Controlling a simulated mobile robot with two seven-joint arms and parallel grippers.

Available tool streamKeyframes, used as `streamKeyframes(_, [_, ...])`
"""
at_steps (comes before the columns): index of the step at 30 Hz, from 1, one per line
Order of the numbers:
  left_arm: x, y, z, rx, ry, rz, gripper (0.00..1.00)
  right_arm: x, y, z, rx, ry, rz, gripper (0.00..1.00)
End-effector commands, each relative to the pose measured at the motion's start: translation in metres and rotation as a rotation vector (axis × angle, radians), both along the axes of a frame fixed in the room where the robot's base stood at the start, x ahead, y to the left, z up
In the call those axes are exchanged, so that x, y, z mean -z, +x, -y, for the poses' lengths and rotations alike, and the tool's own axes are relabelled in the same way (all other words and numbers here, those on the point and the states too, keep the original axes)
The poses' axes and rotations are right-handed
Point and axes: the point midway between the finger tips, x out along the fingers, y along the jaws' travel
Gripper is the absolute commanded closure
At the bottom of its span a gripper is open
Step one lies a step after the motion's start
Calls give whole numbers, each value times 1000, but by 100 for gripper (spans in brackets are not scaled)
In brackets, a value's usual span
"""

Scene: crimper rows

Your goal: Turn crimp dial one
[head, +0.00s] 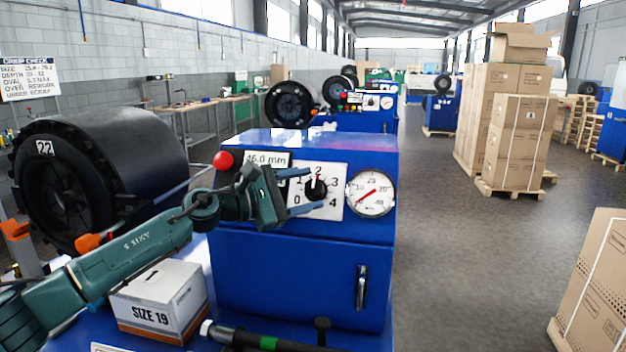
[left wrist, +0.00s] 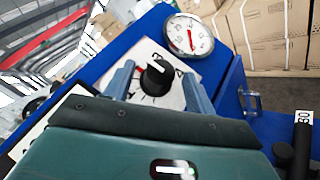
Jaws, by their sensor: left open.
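The crimp dial (head: 316,187) is a black round knob on a white plate numbered 0 to 4, on the front of the nearest blue machine. In the left wrist view the fingers (left wrist: 158,70) stand on either side of the knob, with visible gaps. My right gripper is not in view.
Beside the dial are a round gauge (head: 371,194) with a red needle, a size display (head: 268,159) and a red button (head: 223,161). A SIZE 19 box (head: 160,300) sits below my left arm. Another crimper (head: 355,119) stands behind.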

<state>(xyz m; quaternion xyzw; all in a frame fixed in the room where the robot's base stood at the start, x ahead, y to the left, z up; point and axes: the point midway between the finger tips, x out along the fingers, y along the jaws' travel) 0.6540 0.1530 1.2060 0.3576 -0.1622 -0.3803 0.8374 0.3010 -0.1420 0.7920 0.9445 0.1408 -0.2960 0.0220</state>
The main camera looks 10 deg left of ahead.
Motion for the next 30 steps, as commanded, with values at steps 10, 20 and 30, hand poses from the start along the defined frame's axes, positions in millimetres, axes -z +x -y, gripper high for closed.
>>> streamKeyframes(10, [0,14,16,0,0,0,45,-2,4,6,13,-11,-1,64])
streamKeyframes(20, [1,14,16,0,-1,-1,57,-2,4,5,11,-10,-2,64])
streamKeyframes(30, [1,14,16,0,-1,-2,85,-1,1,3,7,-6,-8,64])
